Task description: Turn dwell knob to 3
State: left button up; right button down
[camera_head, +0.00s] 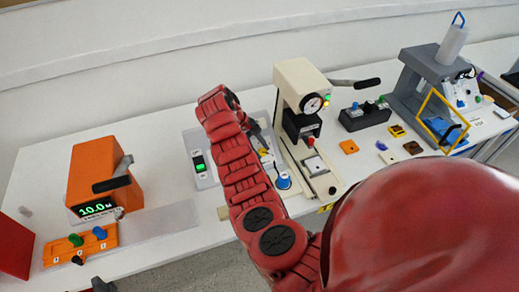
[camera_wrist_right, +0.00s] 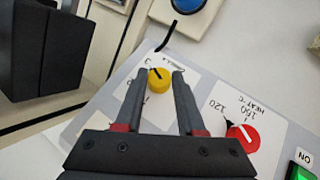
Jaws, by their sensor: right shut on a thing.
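The yellow dwell knob (camera_wrist_right: 159,80) sits on a light grey control panel (camera_head: 207,182) and has a dark pointer line. In the right wrist view a digit 3 stands by its upper left, and the DWELL label beside it is partly hidden. My right gripper (camera_wrist_right: 160,78) has its two fingers on either side of the knob and is shut on it. My left gripper is not clearly seen.
A red heat knob (camera_wrist_right: 242,138) and a green ON switch (camera_wrist_right: 301,172) are close by on the panel. A cream press (camera_head: 300,90) with a gauge stands right of the panel. A blue button (camera_head: 283,181) is near its base. An orange device (camera_head: 95,165) stands at left.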

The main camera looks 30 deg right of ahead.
jog(key=shift+m+y, duration=0.3)
jog(key=shift+y, duration=0.1)
dwell(0.3)
jog(key=c, duration=0.5)
grip_release()
jog(key=shift+d+f, duration=0.1)
jog(key=shift+b+v, duration=1.05)
jog(key=shift+v, duration=7.75)
jog(key=shift+w+d, duration=0.1)
jog(key=shift+d, duration=0.1)
